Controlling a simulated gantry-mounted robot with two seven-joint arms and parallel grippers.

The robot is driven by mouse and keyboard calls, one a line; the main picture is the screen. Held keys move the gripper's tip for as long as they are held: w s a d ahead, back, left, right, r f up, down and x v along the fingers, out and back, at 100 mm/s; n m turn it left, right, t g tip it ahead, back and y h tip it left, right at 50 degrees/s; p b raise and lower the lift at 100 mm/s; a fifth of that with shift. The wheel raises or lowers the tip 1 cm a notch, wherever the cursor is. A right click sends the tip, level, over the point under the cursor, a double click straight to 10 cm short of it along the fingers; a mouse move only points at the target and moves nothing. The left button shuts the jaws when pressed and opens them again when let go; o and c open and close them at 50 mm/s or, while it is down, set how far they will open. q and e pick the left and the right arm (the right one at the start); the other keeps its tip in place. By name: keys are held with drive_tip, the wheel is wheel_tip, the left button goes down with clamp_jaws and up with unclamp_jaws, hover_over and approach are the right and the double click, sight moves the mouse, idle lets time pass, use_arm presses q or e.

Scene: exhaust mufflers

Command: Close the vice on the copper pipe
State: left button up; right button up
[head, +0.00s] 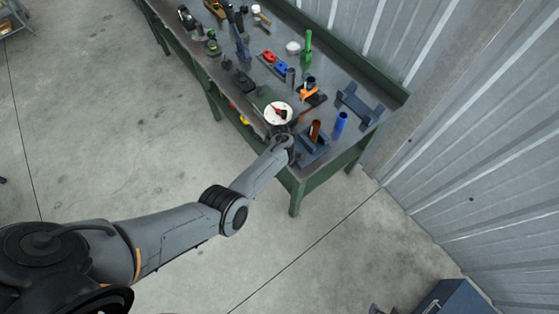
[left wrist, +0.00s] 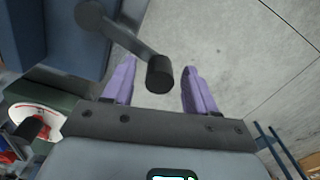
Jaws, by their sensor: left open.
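The blue-grey vice (head: 308,151) sits at the near right corner of the workbench, and the copper pipe (head: 315,131) stands upright at it. Whether the jaws touch the pipe is too small to tell. In the left wrist view the vice body (left wrist: 78,35) fills the upper left. Its crank handle (left wrist: 125,38) reaches out and ends in a dark cylindrical knob (left wrist: 160,75). My left gripper (left wrist: 154,82) is open, its purple fingers on either side of the knob, with visible gaps. In the head view this gripper (head: 283,142) is small beside the vice. My right gripper is out of view.
A blue cylinder (head: 340,124) stands right of the pipe, with a blue-grey bracket-like piece (head: 360,105) behind. Several tools crowd the green-edged bench (head: 333,156). The floor in front is clear.

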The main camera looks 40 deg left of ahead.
use_arm(q)
wheel_tip(320, 180, up, 9)
drive_tip(key=shift+p, duration=1.25)
drive_tip(key=shift+r, duration=0.75)
drive_tip(key=s+a+f+g+p, duration=0.1)
drive_tip(key=s+f, duration=0.4)
drive_tip(key=s, duration=0.3)
drive_tip(key=s+a+f+g, duration=0.1)
drive_tip(key=s+f+g, duration=0.1)
drive_tip(key=s+f, duration=0.45)
drive_tip(key=s+a+r+m+t+y, duration=0.1)
drive_tip(key=s+m, duration=0.1)
drive_tip(key=s, duration=0.4)
drive_tip(key=s+a+r+m, duration=0.1)
drive_tip(key=s, duration=0.5)
drive_tip(key=d+r+m+t, duration=0.2)
drive_tip(key=d+r+m, duration=0.2)
drive_tip(key=r, duration=0.4)
drive_tip(key=d+r+m+t, duration=0.1)
drive_tip(key=d+r+m, duration=0.2)
drive_tip(key=r+m, duration=0.4)
drive_tip(key=d+r+m+t+h+p, duration=0.1)
drive_tip(key=d+r+m, duration=0.3)
drive_tip(key=r, duration=0.6)
drive_tip(key=shift+s+d+m+t, duration=0.25)
drive_tip(key=shift+d+m+t, duration=0.05)
drive_tip(key=shift+m+t, duration=0.45)
